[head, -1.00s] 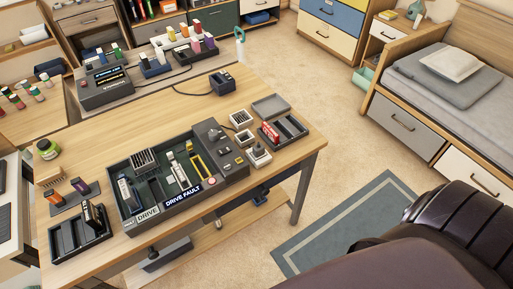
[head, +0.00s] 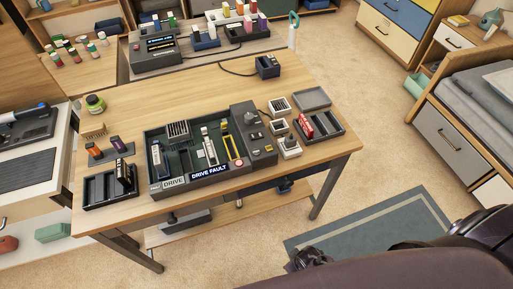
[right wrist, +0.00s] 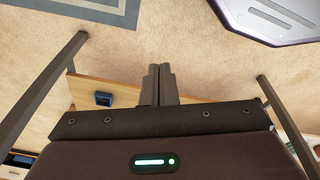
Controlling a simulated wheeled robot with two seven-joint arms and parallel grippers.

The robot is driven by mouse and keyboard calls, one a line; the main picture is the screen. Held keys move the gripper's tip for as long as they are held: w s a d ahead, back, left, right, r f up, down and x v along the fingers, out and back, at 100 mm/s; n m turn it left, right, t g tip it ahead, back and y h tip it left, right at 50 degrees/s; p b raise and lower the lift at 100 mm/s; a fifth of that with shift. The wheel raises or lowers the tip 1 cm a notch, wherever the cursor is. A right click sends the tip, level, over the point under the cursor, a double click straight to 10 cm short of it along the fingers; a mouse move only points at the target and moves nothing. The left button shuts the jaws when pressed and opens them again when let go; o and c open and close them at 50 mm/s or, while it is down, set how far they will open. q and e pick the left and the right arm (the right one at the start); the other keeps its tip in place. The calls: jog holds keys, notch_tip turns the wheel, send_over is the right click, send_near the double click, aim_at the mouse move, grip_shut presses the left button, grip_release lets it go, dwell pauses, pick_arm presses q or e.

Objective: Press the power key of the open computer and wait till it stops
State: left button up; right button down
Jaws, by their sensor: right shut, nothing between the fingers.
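The open computer is a dark grey case (head: 155,165) on the wooden table in the head view. It has a "DRIVE" label and a lit "DRIVE FAULT" label (head: 210,172) along its front. A small round red-and-white button (head: 239,163) sits near its front right corner; I cannot tell if this is the power key. A control block (head: 254,130) with a knob and small keys forms its right end. My right gripper (right wrist: 158,70) is shut and empty in the right wrist view, low near the table's legs and away from the computer. My left gripper is not in view.
The table (head: 200,95) also holds a black rack (head: 95,190) at left and a tray with a red part (head: 306,127) at right. A bed stands at the right.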

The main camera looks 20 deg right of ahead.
jog(key=w+a+r+n+t+y+p, duration=0.15)
jog(key=w+a+r+n, duration=0.25)
jog(key=w+r+n, duration=0.85)
jog(key=w+a+r+n+t+p, duration=0.1)
jog(key=w+a+r+n+t, duration=0.3)
jog(key=r, duration=1.5)
jog(key=w+a+r+n+t+y+p, duration=0.1)
jog(key=w+a+r+n, duration=0.2)
jog(key=w+r+n, duration=0.85)
jog(key=s+d+r+n, duration=0.2)
jog(key=d+r+n, duration=0.2)
jog(key=n, duration=1.1)
jog(key=shift+d+r+n, duration=0.3)
jog(key=shift+d+r, duration=0.05)
jog(key=shift+d, duration=0.3)
jog(key=shift+h, duration=0.25)
